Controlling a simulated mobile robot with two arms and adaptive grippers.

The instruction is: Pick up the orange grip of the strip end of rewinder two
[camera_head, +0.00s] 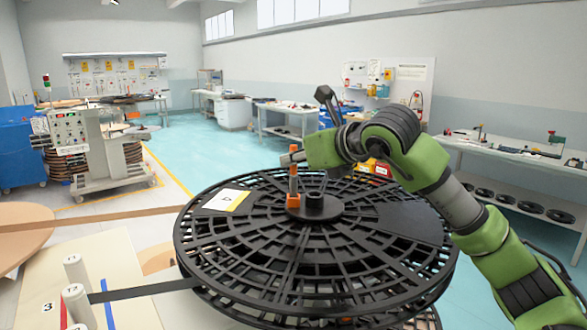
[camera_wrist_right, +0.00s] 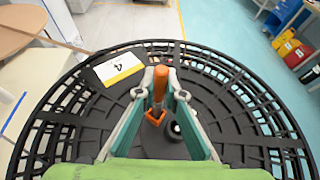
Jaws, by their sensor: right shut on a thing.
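My right gripper (camera_head: 292,160) is above the big black spoked reel (camera_head: 375,245), close to its hub. It is shut on an upright orange grip (camera_head: 293,187), holding it near its top. The grip has a darker orange block (camera_head: 293,201) at its lower end, by the hub; I cannot tell whether the block touches the reel. In the right wrist view the orange grip (camera_wrist_right: 159,84) stands between the two fingers (camera_wrist_right: 158,98). My left gripper is not in view.
A white and yellow card (camera_head: 226,200), with what looks like a 4, lies on the reel. A dark strip (camera_head: 143,292) runs left to white posts (camera_head: 77,304) on a pale board marked 3. A control cabinet (camera_head: 75,135) stands at left. Blue-green floor (camera_head: 195,150) behind is free.

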